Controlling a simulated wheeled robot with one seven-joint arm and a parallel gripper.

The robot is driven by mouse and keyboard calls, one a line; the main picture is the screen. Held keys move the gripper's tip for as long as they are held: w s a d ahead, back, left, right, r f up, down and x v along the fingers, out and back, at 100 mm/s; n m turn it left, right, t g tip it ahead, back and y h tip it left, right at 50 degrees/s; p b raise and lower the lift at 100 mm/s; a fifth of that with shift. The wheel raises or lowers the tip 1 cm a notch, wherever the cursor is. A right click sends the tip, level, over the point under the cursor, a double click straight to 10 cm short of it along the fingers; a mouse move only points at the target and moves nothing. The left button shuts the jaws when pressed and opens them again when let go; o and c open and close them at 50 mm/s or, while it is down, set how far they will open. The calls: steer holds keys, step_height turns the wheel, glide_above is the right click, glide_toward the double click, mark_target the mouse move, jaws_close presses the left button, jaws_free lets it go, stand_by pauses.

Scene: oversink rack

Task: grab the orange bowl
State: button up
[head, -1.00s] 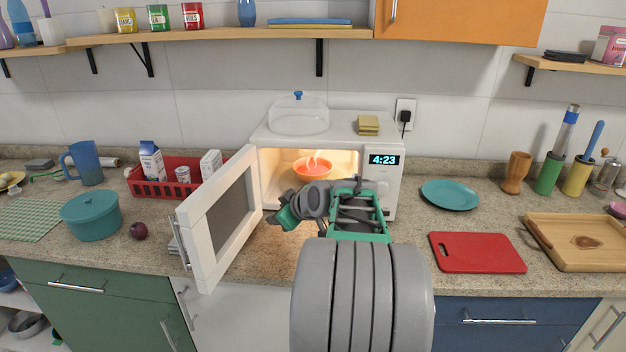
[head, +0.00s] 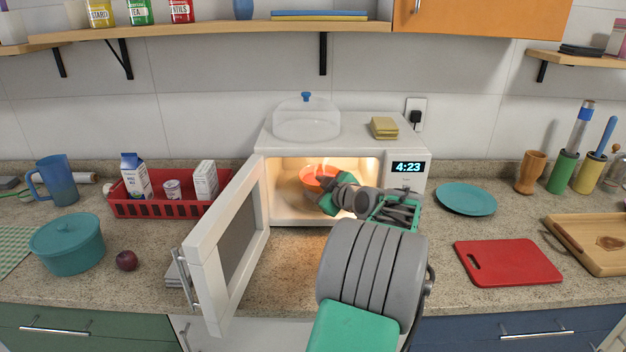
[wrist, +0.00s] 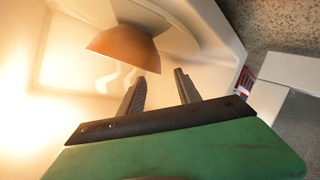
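The orange bowl (head: 318,178) sits inside the lit, open microwave (head: 283,197), partly hidden in the head view by my gripper (head: 334,190). In the wrist view the bowl (wrist: 122,46) appears just beyond my fingertips, nearer the left finger, with wavy steam marks beside it. My gripper (wrist: 158,80) is open there, its two fingers apart with nothing between them. It reaches into the microwave from the front right. Whether a finger touches the bowl is not clear.
The microwave door (head: 228,250) stands swung open to the left of my arm. A clear dome (head: 306,122) and yellow sponges (head: 384,128) sit on top of the microwave. A red cutting board (head: 507,262) and a teal plate (head: 466,199) lie to the right.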

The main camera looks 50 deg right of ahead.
mark_target(306, 183)
steer(key=x, duration=0.3)
steer(key=p+x, duration=0.1)
steer(key=x, duration=0.3)
steer(key=shift+d+r, duration=0.1)
steer(key=shift+d, duration=0.1)
steer(key=shift+s, duration=0.1)
jaws_close()
stand_by(0.9)
steer(key=shift+r, duration=0.15)
